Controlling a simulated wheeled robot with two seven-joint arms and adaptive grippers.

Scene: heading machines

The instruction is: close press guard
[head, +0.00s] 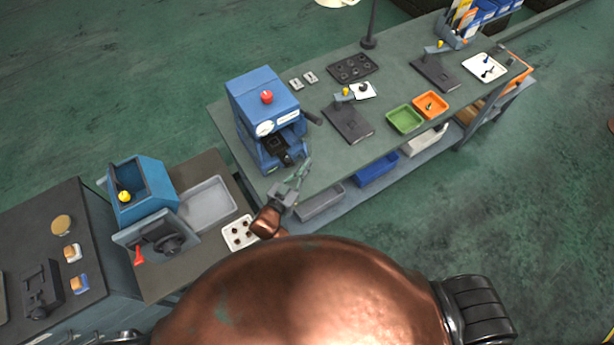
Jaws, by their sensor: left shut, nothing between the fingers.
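The blue press (262,112) stands at the near left end of the long bench, with a red button (267,97) on top. Its front opening shows dark parts (275,146) inside, and a dark handle-like piece (312,117) sticks out at its right side. I cannot clearly make out the guard or its position. My left gripper (302,172) is shut and empty, just in front of the press's lower front near the bench edge. I cannot tell whether it touches the press. My right gripper is not in view.
A blue hooded machine (140,188) with a yellow knob stands at left beside a grey tray (207,204) and a white tray (240,233). Farther along the bench (325,85) are a green bin (405,118), an orange bin (431,103) and black fixtures (349,123).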

